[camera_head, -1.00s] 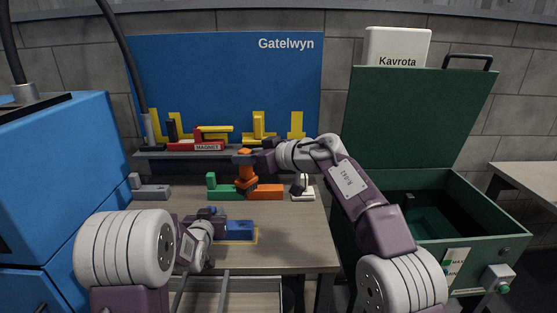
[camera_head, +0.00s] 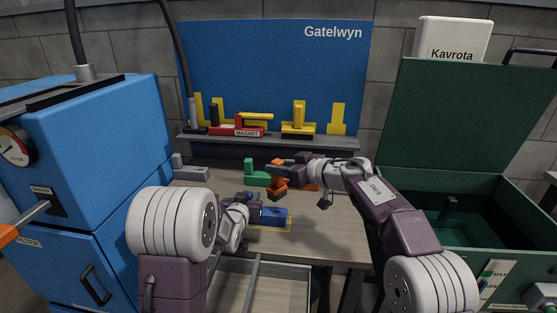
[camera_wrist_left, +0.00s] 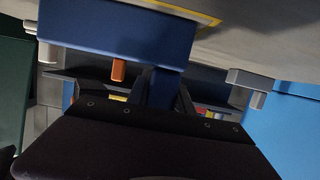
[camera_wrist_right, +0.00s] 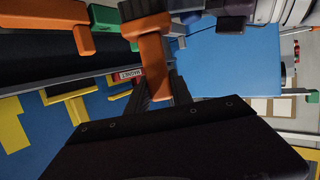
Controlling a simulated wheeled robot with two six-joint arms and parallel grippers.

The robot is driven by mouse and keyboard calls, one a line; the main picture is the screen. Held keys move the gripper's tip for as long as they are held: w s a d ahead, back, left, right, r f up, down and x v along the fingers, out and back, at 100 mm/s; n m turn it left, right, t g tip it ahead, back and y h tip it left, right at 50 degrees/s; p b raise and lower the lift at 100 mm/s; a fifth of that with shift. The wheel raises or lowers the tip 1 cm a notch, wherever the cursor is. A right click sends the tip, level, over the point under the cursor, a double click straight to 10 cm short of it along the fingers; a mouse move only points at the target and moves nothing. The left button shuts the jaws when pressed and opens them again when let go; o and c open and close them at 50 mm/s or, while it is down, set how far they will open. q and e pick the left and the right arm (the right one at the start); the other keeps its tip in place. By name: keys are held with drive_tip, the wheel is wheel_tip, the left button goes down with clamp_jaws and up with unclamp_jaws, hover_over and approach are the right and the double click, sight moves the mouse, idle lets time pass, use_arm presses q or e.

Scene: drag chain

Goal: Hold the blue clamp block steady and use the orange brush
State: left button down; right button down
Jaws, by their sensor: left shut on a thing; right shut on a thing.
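The blue clamp block (camera_head: 275,218) lies at the front of the table inside a yellow outline. My left gripper (camera_head: 254,213) is shut on its left end; the block (camera_wrist_left: 118,30) also fills the top of the left wrist view. My right gripper (camera_head: 285,172) is shut on the orange brush (camera_head: 279,184) and holds it above the table, behind and above the block, apart from it. The brush (camera_wrist_right: 147,45) also shows between the fingers in the right wrist view. Its lower end is dark in the head view.
A grey block (camera_head: 190,172) lies at the left. A shelf (camera_head: 330,141) holds tools. A blue machine (camera_head: 100,140) and green open case (camera_head: 480,186) flank the table.

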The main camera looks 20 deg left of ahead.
sight(281, 178)
wheel_tip(281, 178, down, 3)
drive_tip(key=shift+f, duration=0.15)
drive_tip(key=shift+s+d+f, duration=0.15)
drive_tip(key=shift+s+f, duration=0.1)
drive_tip(key=shift+s, duration=0.5)
drive_tip(key=shift+w+r, duration=0.2)
drive_tip(key=shift+w, duration=0.65)
drive_tip(key=s, duration=0.2)
drive_tip(key=shift+s+d+f, duration=0.15)
drive_tip(key=shift+s+f, duration=0.05)
drive_tip(key=shift+s, duration=0.1)
drive_tip(key=shift+w+a+r, duration=0.15)
drive_tip(key=shift+w, duration=0.45)
drive_tip(key=shift+w+a+r, duration=0.1)
drive_tip(key=shift+w+a, duration=0.05)
drive_tip(key=shift+w, duration=0.4)
drive_tip(key=s+d, duration=0.1)
drive_tip(key=s, duration=0.4)
drive_tip(key=shift+w+a+f, duration=0.1)
drive_tip(key=shift+w+a, duration=0.15)
drive_tip(key=shift+w, duration=1)
drive_tip(key=shift+w+a, duration=0.2)
drive_tip(key=shift+w, duration=1)
drive_tip(key=shift+w+r, duration=0.15)
drive_tip(key=shift+r, duration=3.75)
